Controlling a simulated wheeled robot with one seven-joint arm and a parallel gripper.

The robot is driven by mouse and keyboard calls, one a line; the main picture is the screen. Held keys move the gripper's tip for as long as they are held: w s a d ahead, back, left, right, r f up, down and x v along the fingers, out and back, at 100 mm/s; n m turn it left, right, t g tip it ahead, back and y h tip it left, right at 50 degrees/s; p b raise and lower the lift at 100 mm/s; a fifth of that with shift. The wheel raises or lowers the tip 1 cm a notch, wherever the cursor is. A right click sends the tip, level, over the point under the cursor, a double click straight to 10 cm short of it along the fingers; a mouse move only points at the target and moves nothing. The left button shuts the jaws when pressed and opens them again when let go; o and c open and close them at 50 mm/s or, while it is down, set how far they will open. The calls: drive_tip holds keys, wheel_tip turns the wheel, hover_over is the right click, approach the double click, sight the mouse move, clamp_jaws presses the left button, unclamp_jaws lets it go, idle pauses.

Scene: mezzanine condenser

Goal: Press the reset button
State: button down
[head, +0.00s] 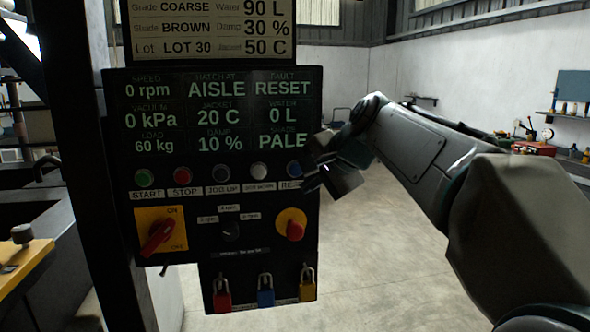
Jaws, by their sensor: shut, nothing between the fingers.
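The reset button (294,168) is the rightmost of a row of round buttons on a black control panel (130,225). It looks blue, and its label below, starting "RES", is partly covered by my gripper. My gripper (314,184) is shut and empty, at the panel's right edge just right of and below the reset button. I cannot tell whether its tip touches the panel. The display (215,112) above shows "FAULT RESET", "0 rpm", "HATCH AT AISLE" and "SHADE PALE".
Left of it in the row are a green start button (144,178), a red stop button (182,175) and two jog buttons. Below are a red rotary switch (158,236), a red mushroom knob (295,230) and padlocks (265,290). Open floor lies to the right.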

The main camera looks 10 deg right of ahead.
sight(295, 176)
drive_tip(key=w+p, duration=0.2)
drive_tip(key=w, duration=0.5)
drive_tip(key=shift+w, duration=0.1)
idle(2.0)
drive_tip(key=shift+w+p, duration=0.3)
drive_tip(key=shift+w, duration=0.45)
idle(0.5)
drive_tip(key=shift+s, duration=0.9)
drive_tip(key=s+b, duration=0.2)
drive_tip(key=s, duration=0.3)
idle(0.4)
